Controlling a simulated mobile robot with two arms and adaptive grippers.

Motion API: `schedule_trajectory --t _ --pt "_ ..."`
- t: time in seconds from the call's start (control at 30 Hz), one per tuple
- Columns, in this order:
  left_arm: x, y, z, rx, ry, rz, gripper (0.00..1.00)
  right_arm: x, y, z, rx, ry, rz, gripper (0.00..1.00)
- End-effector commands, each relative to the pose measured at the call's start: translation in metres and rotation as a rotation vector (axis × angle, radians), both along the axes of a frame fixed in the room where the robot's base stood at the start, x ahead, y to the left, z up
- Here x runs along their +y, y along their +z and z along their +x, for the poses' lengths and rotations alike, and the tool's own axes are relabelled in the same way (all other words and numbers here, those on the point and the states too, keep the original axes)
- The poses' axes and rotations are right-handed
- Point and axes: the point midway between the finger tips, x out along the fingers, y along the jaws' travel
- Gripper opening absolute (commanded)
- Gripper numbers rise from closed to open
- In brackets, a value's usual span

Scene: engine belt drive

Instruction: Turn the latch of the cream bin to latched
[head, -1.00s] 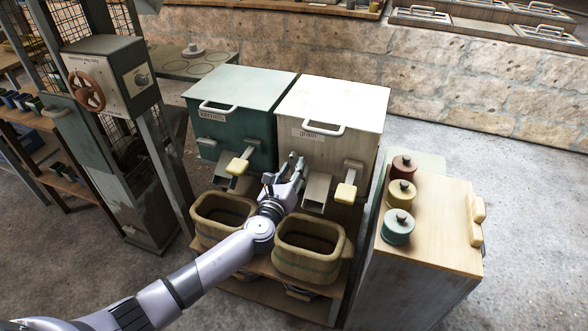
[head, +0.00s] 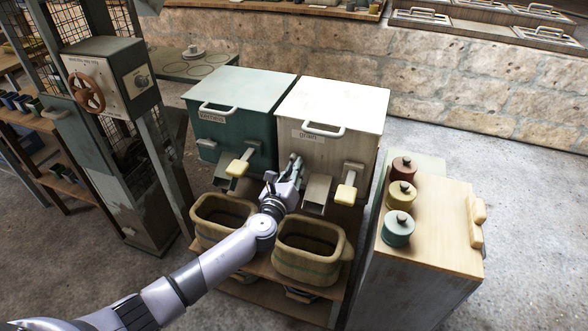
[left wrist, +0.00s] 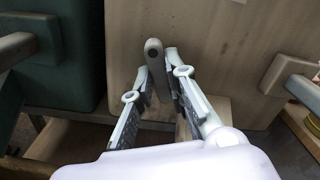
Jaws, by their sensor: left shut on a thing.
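The cream bin (head: 368,152) stands beside the teal bin, its lid closed. Its latch (left wrist: 153,52) shows in the left wrist view as a short grey bar with a rounded end, pointing roughly upright in that picture. My left gripper (left wrist: 160,80) is shut on the latch, one finger on each side; the fingers hide part of it. In the head view my left gripper (head: 292,172) is at the lower left of the cream bin's front, and the latch is mostly hidden there. My right gripper is not in view.
The teal bin (head: 235,95) stands close at the left. A spout (head: 317,192) and a yellow-ended lever (head: 346,190) jut from the cream bin. Two tubs (head: 308,270) sit below. A wooden cabinet (head: 430,225) with three lidded jars stands at the right.

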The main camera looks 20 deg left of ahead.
Motion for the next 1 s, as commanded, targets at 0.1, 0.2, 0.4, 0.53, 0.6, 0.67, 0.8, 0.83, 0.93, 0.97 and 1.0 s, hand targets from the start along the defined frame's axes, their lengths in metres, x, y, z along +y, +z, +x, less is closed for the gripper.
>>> schedule_trajectory --t 0.1,0.2,0.4,0.53,0.6,0.67,0.8,0.83,0.93,0.97,1.0 --pt "0.0 0.0 0.0 0.0 0.001 0.001 0.0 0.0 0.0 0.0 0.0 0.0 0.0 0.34" --pt "0.0 0.0 0.0 0.0 0.001 0.0 0.0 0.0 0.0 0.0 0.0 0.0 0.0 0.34" --pt "0.001 -0.001 0.0 0.002 0.002 -0.026 0.0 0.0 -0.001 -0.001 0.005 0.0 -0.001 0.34" --pt "0.001 -0.002 0.0 0.004 0.002 -0.08 0.0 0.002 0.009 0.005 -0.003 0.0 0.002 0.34" --pt "0.001 -0.002 0.0 0.005 0.002 -0.12 0.0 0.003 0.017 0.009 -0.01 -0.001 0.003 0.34" --pt "0.0 -0.002 0.0 0.006 0.001 -0.163 0.0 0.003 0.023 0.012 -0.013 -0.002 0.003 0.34" --pt "0.0 -0.003 0.0 0.01 0.002 -0.283 0.0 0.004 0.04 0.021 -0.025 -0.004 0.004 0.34" --pt "0.0 -0.003 0.0 0.011 0.002 -0.311 0.0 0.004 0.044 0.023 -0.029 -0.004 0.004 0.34" --pt "0.0 -0.003 0.0 0.014 0.001 -0.407 0.0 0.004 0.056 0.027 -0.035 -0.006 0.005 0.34" --pt "0.0 -0.003 0.0 0.015 0.002 -0.435 0.0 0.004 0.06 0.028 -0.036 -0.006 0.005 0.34" --pt "0.001 -0.003 0.0 0.017 0.003 -0.474 0.0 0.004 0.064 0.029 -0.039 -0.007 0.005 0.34"
